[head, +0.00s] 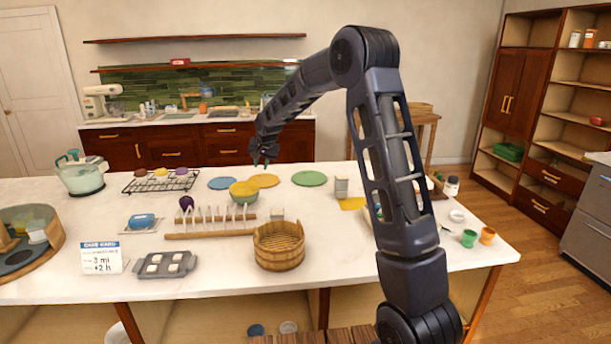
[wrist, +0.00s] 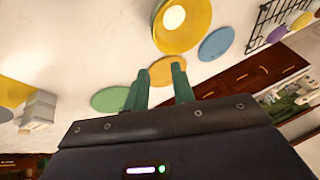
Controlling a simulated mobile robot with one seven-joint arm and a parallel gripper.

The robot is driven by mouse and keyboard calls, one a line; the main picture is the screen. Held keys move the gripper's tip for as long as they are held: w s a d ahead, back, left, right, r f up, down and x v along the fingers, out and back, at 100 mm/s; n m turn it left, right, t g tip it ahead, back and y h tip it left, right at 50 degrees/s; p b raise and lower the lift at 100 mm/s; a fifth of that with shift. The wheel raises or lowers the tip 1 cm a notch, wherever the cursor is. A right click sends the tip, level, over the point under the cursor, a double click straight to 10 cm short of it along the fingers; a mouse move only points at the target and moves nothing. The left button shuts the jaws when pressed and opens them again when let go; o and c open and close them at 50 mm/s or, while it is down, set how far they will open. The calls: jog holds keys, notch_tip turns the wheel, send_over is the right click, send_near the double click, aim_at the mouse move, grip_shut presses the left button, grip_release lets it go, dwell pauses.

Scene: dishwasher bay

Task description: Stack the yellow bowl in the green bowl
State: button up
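The yellow bowl (head: 243,187) is on the white counter in the head view, behind the rack of upright pegs. Green shows below its rim, seemingly the green bowl (head: 244,199) with the yellow bowl in it; how deeply it sits is too small to tell. My gripper (head: 265,162) is above the counter, behind and above the bowls. In the wrist view its fingers (wrist: 160,82) are apart with nothing between them.
Flat blue (head: 222,183), orange (head: 264,181) and green (head: 310,178) discs lie behind the bowls. The pegged rack (head: 210,234) and a wooden bucket (head: 279,248) stand in front. A wire rack (head: 160,181) with coloured items is to the left.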

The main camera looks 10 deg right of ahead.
jog(key=s+d+r+h, duration=0.1)
jog(key=s+d+r, duration=0.4)
jog(key=s+d, duration=0.25)
jog(key=s+d+r+n, duration=0.1)
jog(key=s+d+r, duration=0.3)
jog(key=s+d, duration=0.35)
jog(key=s+d+r+h, duration=0.1)
jog(key=s+d+r, duration=0.45)
jog(key=s, duration=0.25)
jog(key=s+d+f, duration=0.1)
jog(key=s+d, duration=0.2)
jog(key=s, duration=0.5)
jog(key=s+d+f, duration=0.2)
jog(key=s+d, duration=0.2)
jog(key=s, duration=0.5)
jog(key=s+d+f+n, duration=0.1)
jog(key=s+d, duration=0.2)
jog(key=s, duration=0.5)
jog(key=shift+s+d+f, duration=0.2)
jog(key=shift+d+f, duration=0.15)
jog(key=shift+d, duration=0.05)
